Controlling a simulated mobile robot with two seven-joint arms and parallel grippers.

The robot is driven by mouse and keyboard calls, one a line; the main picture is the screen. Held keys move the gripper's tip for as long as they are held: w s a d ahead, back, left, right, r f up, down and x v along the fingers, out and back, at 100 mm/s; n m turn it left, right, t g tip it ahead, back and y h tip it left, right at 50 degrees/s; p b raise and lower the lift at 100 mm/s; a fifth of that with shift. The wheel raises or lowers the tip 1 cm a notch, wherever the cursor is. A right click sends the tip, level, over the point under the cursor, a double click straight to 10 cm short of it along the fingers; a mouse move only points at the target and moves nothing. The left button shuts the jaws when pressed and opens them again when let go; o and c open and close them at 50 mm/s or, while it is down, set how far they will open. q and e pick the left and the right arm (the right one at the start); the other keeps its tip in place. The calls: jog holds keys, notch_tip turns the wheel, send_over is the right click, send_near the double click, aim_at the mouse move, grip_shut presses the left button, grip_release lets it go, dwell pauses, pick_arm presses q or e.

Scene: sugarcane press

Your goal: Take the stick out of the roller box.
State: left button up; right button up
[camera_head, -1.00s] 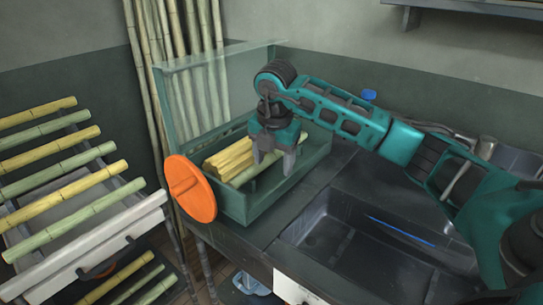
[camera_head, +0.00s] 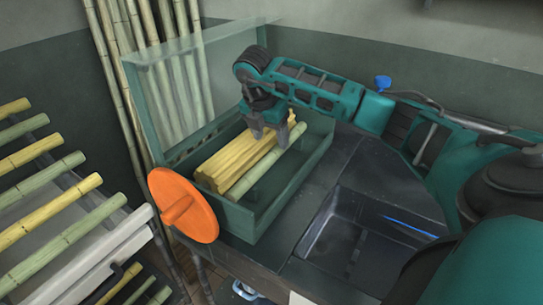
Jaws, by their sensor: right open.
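The green roller box (camera_head: 247,222) stands on the counter with its clear lid raised at the back and an orange wheel (camera_head: 183,205) on its near left end. Yellow rollers (camera_head: 226,160) lie side by side in it. A pale green stick (camera_head: 258,171) lies in the box along their right side. My right gripper (camera_head: 270,140) points down over the far part of the box, open, with its fingertips close above the stick and rollers. I cannot tell whether they touch. My left gripper is not in view.
A rack of yellow and green canes (camera_head: 52,198) stands at the left. Tall canes (camera_head: 150,70) lean on the wall behind the box. A dark sink (camera_head: 365,235) is set into the counter on the right. The raised lid (camera_head: 190,85) stands behind the gripper.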

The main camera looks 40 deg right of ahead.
aim_at(272, 152)
jog(key=x, duration=0.4)
jog(key=w+x, duration=0.1)
jog(key=x, duration=0.2)
jog(key=shift+a+f, duration=0.1)
jog(key=shift+s, duration=0.1)
jog(key=shift+c, duration=0.4)
grip_shut()
